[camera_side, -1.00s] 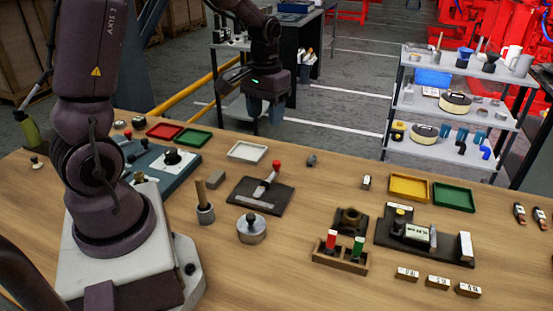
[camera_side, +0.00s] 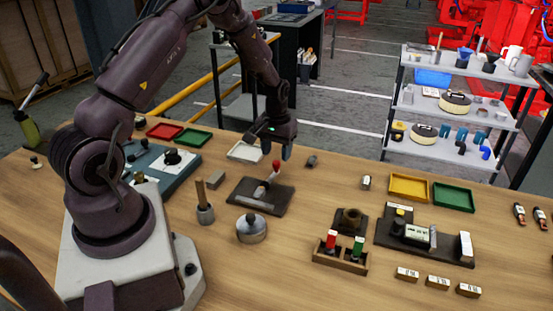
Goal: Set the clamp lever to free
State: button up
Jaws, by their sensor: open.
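The clamp lever (camera_side: 267,181) has a red knob and a pale metal arm on a dark base plate (camera_side: 245,200) in the middle of the table. The arm slants up to the right toward its red knob. My gripper (camera_side: 287,152) is open, pointing down, just above and slightly right of the red knob. It appears apart from the knob, though the depth gap is hard to judge. Nothing shows between the fingers.
A white tray (camera_side: 232,153) lies behind the lever. A grey block (camera_side: 216,180), a pot with a wooden handle (camera_side: 205,212) and a round metal lidded tin (camera_side: 251,230) stand left and in front. A small dark piece (camera_side: 311,161) lies right.

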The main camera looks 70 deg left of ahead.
jog(key=shift+f, duration=1.5)
jog(key=shift+c, duration=0.2)
grip_shut()
